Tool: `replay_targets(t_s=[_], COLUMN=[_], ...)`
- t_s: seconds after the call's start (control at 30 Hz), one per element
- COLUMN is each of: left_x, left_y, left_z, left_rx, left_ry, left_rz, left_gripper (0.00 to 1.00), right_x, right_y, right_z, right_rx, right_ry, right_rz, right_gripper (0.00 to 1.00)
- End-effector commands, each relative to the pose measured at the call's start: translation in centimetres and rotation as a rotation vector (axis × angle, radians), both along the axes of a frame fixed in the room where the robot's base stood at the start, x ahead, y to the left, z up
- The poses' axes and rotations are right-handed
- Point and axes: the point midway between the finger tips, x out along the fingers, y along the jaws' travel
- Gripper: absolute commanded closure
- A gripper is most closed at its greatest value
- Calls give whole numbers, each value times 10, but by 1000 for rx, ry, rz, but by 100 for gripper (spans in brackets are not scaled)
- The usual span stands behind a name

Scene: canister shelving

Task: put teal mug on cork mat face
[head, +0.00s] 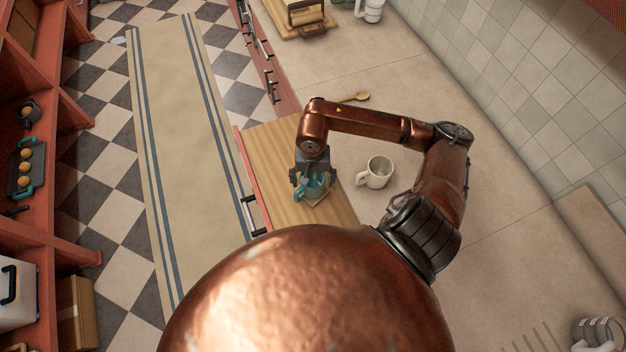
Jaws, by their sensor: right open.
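The teal mug (314,188) is in the head view, over the small cork mat (319,203) on the wooden board. Its handle points left, and it looks upright. The mug hides most of the mat, and I cannot tell for sure whether its base touches it. My right gripper (311,181) is right at the mug from above, with open fingers around its upper part. The fingers hide part of the mug. My left gripper is not in view.
A cream mug (375,172) stands on the counter (420,90), right of the board (278,160). A wooden spoon (354,97) lies behind my right arm. A wooden rack (305,20) and a white jug (369,10) stand farther back. A tiled wall (530,90) bounds the right.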

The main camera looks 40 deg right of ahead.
Motion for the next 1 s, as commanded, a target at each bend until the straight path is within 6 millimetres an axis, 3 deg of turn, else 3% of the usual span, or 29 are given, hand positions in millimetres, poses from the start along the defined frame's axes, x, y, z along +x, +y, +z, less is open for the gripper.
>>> replay_targets(t_s=[0.23,0.7,1.0], left_x=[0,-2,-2], left_y=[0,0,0], left_z=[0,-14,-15], left_rx=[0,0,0], left_ry=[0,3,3], left_rz=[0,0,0], left_gripper=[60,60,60], right_x=[2,1,0], right_y=[-1,0,0], right_z=[17,108,123], right_rx=[-3,-1,0], right_ry=[-5,-3,0], right_rz=[1,0,0], right_gripper=[27,27,27])
